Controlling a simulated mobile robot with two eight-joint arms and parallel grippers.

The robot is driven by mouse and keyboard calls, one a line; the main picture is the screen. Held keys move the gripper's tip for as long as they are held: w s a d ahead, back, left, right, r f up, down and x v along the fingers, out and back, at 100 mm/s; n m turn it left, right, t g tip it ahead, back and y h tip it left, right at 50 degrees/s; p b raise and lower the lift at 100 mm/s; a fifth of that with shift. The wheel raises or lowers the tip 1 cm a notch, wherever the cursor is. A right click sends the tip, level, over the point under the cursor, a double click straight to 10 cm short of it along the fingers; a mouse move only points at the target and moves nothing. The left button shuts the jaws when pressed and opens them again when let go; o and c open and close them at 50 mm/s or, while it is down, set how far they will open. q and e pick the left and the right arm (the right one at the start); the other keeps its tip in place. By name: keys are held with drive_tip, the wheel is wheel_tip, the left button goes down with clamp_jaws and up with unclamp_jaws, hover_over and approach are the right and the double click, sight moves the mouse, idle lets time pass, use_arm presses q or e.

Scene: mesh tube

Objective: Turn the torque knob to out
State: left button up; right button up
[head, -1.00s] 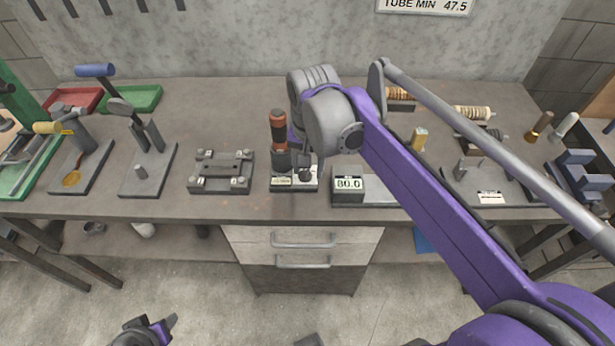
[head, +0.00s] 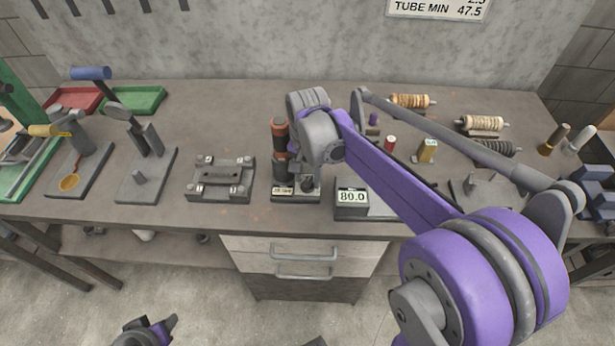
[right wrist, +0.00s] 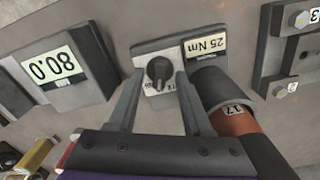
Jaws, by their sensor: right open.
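The torque knob (right wrist: 159,72) is a dark round knob with a raised grip bar, on a pale plate whose small marks I cannot read. It sits beside a "25 Nm" label (right wrist: 205,46), upside down in the right wrist view. My right gripper (right wrist: 160,86) is open, its fingers reaching toward the plate on either side of the knob; I cannot tell whether they touch it. In the head view my right wrist hides much of the knob's unit (head: 285,194). My left gripper (head: 150,331) is low at the bottom edge, away from the bench; its jaws are unclear.
A dark cylindrical tool with a copper band (right wrist: 233,121) stands close beside one right finger. A display box reading 80.0 (head: 351,197) is on the other side. A clamp fixture (head: 221,180) is left of the unit. Wrapped tubes (head: 410,101) lie at the back right.

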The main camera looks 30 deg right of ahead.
drive_tip(key=shift+f, duration=0.1)
clamp_jaws()
drive_tip(key=shift+n, duration=0.4)
drive_tip(key=n, duration=0.7)
drive_tip(key=shift+n, duration=0.3)
drive_tip(key=n, duration=0.3)
drive_tip(key=shift+n, duration=2.2)
